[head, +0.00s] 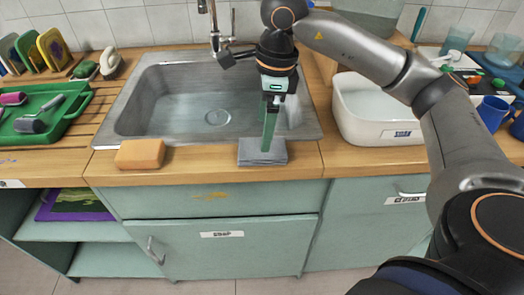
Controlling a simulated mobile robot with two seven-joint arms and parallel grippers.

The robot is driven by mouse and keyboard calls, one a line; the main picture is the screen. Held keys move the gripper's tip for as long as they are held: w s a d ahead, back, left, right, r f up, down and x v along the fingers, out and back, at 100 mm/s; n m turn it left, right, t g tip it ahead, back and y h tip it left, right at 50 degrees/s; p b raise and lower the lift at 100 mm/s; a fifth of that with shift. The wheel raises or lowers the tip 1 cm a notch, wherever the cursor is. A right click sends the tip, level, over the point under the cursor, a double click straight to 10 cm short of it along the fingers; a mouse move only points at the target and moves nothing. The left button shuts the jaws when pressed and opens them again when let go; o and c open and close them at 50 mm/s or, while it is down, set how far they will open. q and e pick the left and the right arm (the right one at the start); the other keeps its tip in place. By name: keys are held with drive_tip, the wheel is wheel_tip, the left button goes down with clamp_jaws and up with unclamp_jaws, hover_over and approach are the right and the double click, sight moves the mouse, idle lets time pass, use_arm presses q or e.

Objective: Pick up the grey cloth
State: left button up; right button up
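The grey cloth (262,157) lies folded in a flat square on the wooden counter, at the sink's front edge right of centre. My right gripper (267,146) comes down from above with its greenish fingers over the middle of the cloth. The fingertips overlap the cloth in the picture; I cannot tell whether they touch it. The fingers show edge-on, so the gap between them is hidden. My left gripper is not in view.
A metal sink (150,105) with a tap (217,35) lies behind the cloth. An orange sponge (140,154) is to the left, and a white basin (375,130) to the right. A green tray (70,105) stands far left. Bare counter lies between sponge and cloth.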

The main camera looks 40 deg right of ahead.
sight(249, 153)
drive_tip(key=f, duration=0.5)
drive_tip(key=shift+a+f, duration=0.2)
drive_tip(key=shift+a, duration=0.15)
drive_tip(key=c, duration=1.2)
